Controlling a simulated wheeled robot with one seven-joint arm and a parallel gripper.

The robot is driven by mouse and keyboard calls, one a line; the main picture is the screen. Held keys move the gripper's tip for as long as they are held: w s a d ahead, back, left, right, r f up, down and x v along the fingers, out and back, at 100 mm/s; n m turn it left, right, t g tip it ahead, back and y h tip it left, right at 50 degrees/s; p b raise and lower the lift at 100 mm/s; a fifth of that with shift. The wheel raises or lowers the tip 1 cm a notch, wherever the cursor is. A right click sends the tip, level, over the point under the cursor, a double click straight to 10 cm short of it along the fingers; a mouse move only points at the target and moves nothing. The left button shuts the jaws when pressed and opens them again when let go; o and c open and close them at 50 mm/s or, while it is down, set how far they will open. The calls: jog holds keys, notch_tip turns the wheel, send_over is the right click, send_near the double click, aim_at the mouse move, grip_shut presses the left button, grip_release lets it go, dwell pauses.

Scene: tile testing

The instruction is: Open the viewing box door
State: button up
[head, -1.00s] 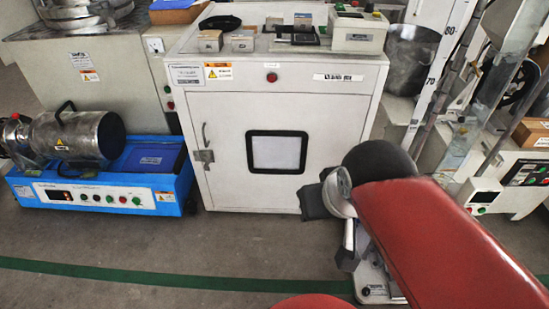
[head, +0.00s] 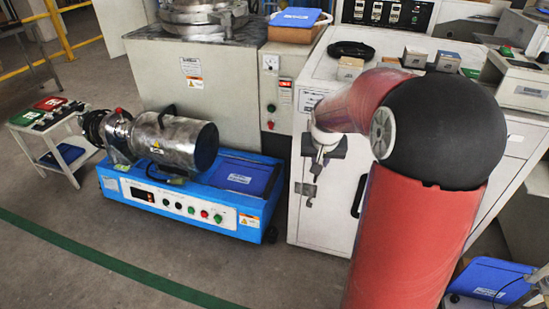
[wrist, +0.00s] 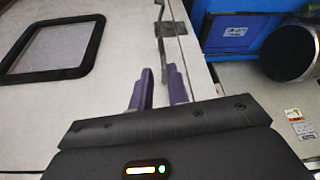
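The viewing box (head: 425,60) is a white cabinet at the right of the head view, largely hidden behind my red arm. Its door (head: 335,205) looks shut. The dark-framed window (wrist: 52,48) shows at the left of the wrist view; only its edge shows in the head view. The metal door handle (wrist: 161,40) stands near the door's edge by a latch. My gripper (wrist: 160,72) is open, its two purple-padded fingers apart and pointing at the handle. The handle's lower end appears between the fingertips; contact cannot be told. In the head view my gripper (head: 321,158) is just above the latch (head: 306,190).
A blue machine with a metal drum (head: 180,142) stands on the floor left of the box. A small white side table (head: 48,135) is further left. Small boxes (head: 415,57) sit on the box top. The floor in front is clear.

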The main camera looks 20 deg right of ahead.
jog(key=x, duration=0.5)
jog(key=b+x, duration=0.1)
jog(key=x, duration=0.2)
jog(key=shift+w+f, duration=0.2)
jog(key=shift+w, duration=0.2)
jog(key=shift+c, duration=0.5)
grip_shut()
